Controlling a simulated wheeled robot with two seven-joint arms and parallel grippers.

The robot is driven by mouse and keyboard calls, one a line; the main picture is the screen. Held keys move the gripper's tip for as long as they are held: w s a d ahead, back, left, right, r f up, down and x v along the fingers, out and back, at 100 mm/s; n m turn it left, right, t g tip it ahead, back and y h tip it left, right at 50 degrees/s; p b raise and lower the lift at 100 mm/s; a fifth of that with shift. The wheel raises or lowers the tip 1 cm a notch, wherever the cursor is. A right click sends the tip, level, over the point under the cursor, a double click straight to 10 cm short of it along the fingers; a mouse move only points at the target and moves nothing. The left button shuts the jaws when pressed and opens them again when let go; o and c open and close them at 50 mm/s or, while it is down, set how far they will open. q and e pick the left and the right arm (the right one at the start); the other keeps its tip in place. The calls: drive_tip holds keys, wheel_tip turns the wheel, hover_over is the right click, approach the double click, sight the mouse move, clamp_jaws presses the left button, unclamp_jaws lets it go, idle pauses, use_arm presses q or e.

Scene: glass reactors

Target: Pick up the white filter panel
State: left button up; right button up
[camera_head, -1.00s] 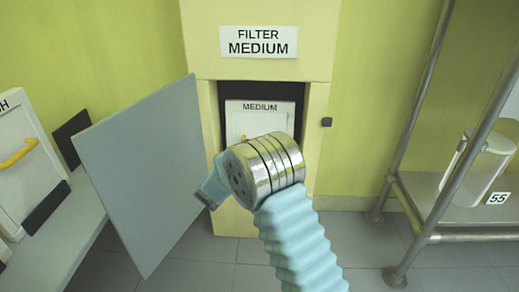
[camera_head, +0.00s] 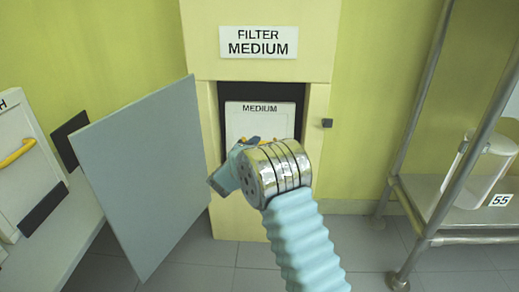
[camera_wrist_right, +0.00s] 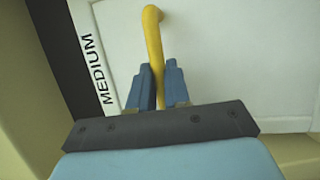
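The white filter panel (camera_head: 236,117), marked MEDIUM, stands in the dark opening of the cream cabinet (camera_head: 205,120) under the FILTER MEDIUM sign. It fills much of the right wrist view (camera_wrist_right: 225,60). Its yellow handle (camera_wrist_right: 154,35) passes between the two blue fingers of my right gripper (camera_wrist_right: 158,85). The fingers sit close against both sides of the handle and look shut on it. In the head view, my right wrist and gripper (camera_head: 240,160) cover the panel's lower part. My left gripper is not in view.
A grey cabinet door (camera_head: 150,180) hangs open to the left of the opening. Another white panel with a yellow handle (camera_head: 18,152) stands on a bench at far left. A metal rack (camera_head: 425,190) with a clear container (camera_head: 478,170) stands at right.

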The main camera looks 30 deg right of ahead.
clamp_jaws()
